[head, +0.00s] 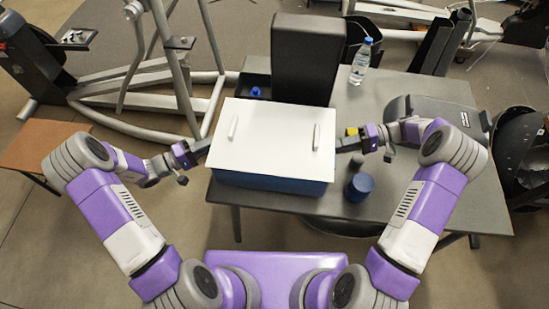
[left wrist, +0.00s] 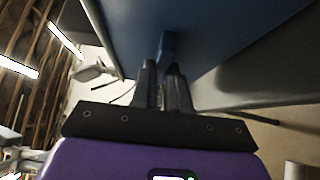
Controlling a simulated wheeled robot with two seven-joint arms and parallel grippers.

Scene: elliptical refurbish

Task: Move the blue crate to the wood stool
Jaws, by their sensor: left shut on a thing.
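The blue crate (head: 270,183) has a white lid with two white handles and is at the front left of the grey table. The wood stool (head: 42,146) stands at the far left, apart from the table. My left gripper (head: 203,149) is at the crate's left side. In the left wrist view its fingers (left wrist: 166,80) are shut on a small blue part of the crate's wall (left wrist: 215,35). My right gripper (head: 346,144) is at the crate's right side; its fingertips are too hidden to tell their state. I cannot tell whether the crate is raised off the table.
On the grey table (head: 420,190) stand a dark blue jar (head: 358,187), a water bottle (head: 361,62) and a tall black box (head: 305,60). Exercise machines (head: 150,85) stand behind the stool. Floor between stool and table is open.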

